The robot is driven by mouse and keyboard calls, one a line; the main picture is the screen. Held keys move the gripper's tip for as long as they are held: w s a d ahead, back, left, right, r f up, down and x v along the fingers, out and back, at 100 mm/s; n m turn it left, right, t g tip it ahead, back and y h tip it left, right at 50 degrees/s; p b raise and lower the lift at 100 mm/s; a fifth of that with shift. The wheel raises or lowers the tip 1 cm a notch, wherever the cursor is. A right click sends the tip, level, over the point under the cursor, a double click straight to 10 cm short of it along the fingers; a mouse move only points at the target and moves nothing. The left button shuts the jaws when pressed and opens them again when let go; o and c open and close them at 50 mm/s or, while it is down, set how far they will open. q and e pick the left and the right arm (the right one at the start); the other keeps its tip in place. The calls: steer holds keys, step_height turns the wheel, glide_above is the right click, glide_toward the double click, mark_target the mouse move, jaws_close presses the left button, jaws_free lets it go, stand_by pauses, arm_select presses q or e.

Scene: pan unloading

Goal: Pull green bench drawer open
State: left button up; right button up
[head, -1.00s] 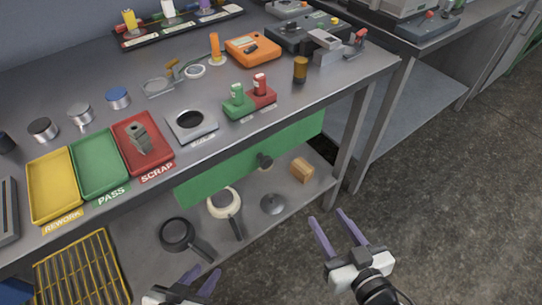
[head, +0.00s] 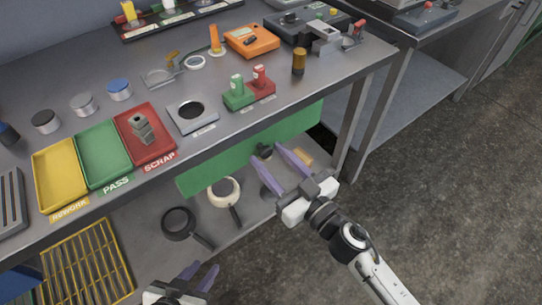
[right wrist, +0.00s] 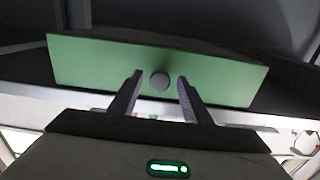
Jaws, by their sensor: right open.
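The green drawer (head: 215,165) sits under the bench top, and its front looks flush beneath the bench edge. Its dark round knob (head: 265,151) is on the front. In the right wrist view the green front (right wrist: 95,65) spans the picture, with the knob (right wrist: 160,81) between and just beyond my fingertips. My right gripper (head: 268,154) is open, its purple fingers pointing at the knob, one on either side of it in the picture; I see no contact. My left gripper (head: 200,275) is at the bottom edge, low in front of the bench, its fingers apart and empty.
On the bench top (head: 75,65) are yellow, green and red trays (head: 163,131), and red and green holders (head: 250,92). The lower shelf holds pans (head: 178,223), a wooden block (head: 303,156) and a yellow rack (head: 85,265). The floor at right (head: 450,190) is clear.

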steer(key=shift+w+a, duration=0.15)
jaws_close()
arm_select(q)
steer(key=shift+s+d+f, duration=0.1)
steer(key=shift+s+f, duration=0.15)
steer(key=shift+s, duration=0.15)
